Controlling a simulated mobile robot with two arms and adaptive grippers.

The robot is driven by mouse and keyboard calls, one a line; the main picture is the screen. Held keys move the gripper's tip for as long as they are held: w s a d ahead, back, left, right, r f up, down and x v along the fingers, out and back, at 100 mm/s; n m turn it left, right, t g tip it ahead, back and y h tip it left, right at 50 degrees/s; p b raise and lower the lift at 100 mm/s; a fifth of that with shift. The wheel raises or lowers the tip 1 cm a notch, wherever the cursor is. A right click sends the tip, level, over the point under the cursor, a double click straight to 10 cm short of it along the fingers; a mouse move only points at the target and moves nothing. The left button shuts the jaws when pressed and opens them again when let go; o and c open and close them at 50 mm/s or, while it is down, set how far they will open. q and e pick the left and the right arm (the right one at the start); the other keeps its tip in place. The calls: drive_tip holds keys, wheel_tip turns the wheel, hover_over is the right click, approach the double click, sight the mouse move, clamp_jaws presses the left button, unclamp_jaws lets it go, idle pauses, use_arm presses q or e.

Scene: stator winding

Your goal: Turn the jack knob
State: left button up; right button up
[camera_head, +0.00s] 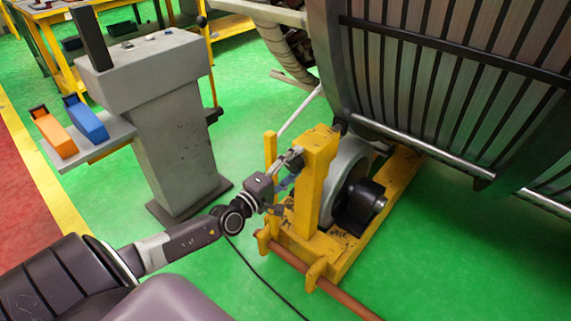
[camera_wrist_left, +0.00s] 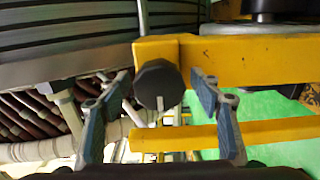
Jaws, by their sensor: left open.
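The jack knob (camera_wrist_left: 158,86) is a dark, many-sided knob at the end of a yellow bar of the jack, near the middle of the left wrist view. My left gripper (camera_head: 289,171) is open beside the yellow upright of the jack (camera_head: 318,170) in the head view. In the left wrist view, its blue-grey fingers stand on either side of the knob, with a visible gap on both sides. I cannot make out the knob in the head view, where the gripper and upright cover that area. My right gripper is not in view.
The large slatted stator (camera_head: 440,90) looms over the jack at the upper right. A grey pedestal (camera_head: 175,130) with an orange block (camera_head: 53,132) and a blue block (camera_head: 86,118) on its side shelf stands left. A rusty pipe (camera_head: 335,290) lies low in front. Green floor is free between.

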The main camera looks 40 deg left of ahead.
use_arm(q)
drive_tip(key=s+a, duration=0.1)
drive_tip(key=s, duration=1)
drive_tip(key=shift+s, duration=0.35)
